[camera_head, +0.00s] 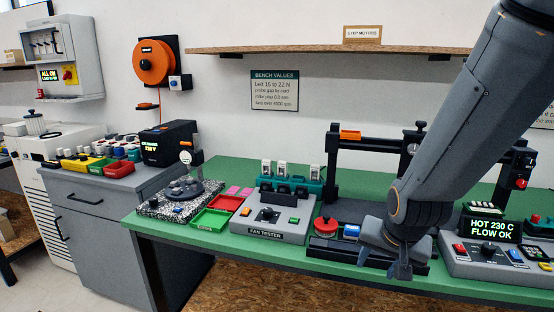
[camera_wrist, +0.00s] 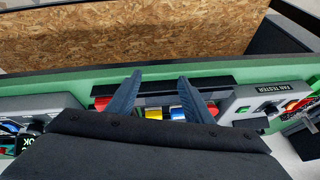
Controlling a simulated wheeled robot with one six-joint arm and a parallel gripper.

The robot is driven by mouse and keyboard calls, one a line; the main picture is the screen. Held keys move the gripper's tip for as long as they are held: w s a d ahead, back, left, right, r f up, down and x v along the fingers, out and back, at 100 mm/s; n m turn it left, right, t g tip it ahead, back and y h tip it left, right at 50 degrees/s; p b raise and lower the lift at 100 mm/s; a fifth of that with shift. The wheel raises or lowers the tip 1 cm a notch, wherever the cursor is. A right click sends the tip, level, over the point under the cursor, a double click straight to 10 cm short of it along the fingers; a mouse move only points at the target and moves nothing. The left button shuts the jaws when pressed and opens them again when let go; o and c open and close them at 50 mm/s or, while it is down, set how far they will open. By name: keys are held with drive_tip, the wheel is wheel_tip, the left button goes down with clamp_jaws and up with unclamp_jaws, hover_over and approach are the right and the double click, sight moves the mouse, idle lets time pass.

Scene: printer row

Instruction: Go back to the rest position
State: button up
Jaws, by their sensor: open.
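My gripper (camera_head: 401,270) hangs at the front edge of the green bench, low on the right side of the head view, with my grey arm coming down from the upper right. In the wrist view my gripper (camera_wrist: 160,80) shows its two dark blue fingers spread apart, with nothing between the tips. Beyond and between the fingers there are a yellow part (camera_wrist: 153,114) and a blue part (camera_wrist: 177,113). A red knob (camera_head: 326,226) and a blue display or button (camera_head: 351,231) stand just left of my gripper in the head view.
A fan tester (camera_head: 268,222) stands left of my gripper. A control box (camera_head: 490,250) reading "HOT 230 C FLOW OK" stands to its right. A black frame (camera_head: 333,165) rises behind. A wooden shelf (camera_head: 330,50) hangs above. Red (camera_head: 211,222) and green (camera_head: 224,203) trays lie farther left.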

drive_tip(key=s+a+f+n+g, duration=0.1)
drive_tip(key=s+a+n+g, duration=0.2)
drive_tip(key=s, duration=0.7)
drive_tip(key=shift+s+a+f+n+g, duration=0.2)
drive_tip(key=shift+s+a+n+g, duration=0.15)
drive_tip(key=shift+n+g, duration=0.6)
drive_tip(key=shift+w, duration=0.1)
